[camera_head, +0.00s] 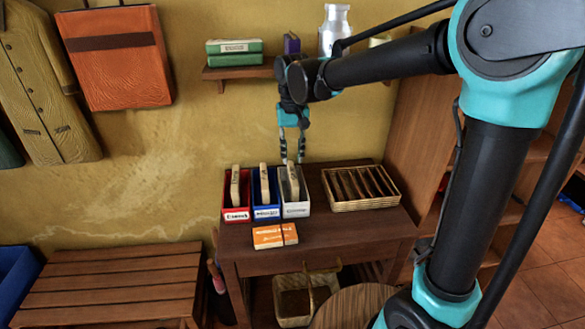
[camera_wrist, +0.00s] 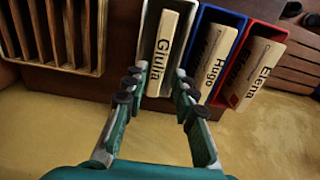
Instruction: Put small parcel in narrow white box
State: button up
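The narrow white box (camera_head: 296,210) stands on the brown table, rightmost of three narrow boxes. A small beige parcel (camera_head: 293,183) stands upright in it, its upper part above the rim. In the wrist view the white box (camera_wrist: 147,33) holds this parcel (camera_wrist: 162,62), marked "Giulia". My gripper (camera_head: 292,159) points down over the white box, its fingertips close to the parcel's top. In the wrist view the open fingers (camera_wrist: 157,85) lie on either side of the parcel, with gaps visible. Contact cannot be told.
A blue box (camera_head: 267,214) and a red box (camera_head: 237,214) stand at the left, each with a similar parcel. An orange packet (camera_head: 274,236) lies in front. A slatted wicker tray (camera_head: 375,203) is at the right. A wall shelf (camera_head: 240,72) is behind.

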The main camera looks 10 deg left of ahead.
jog(key=shift+r, duration=1.3)
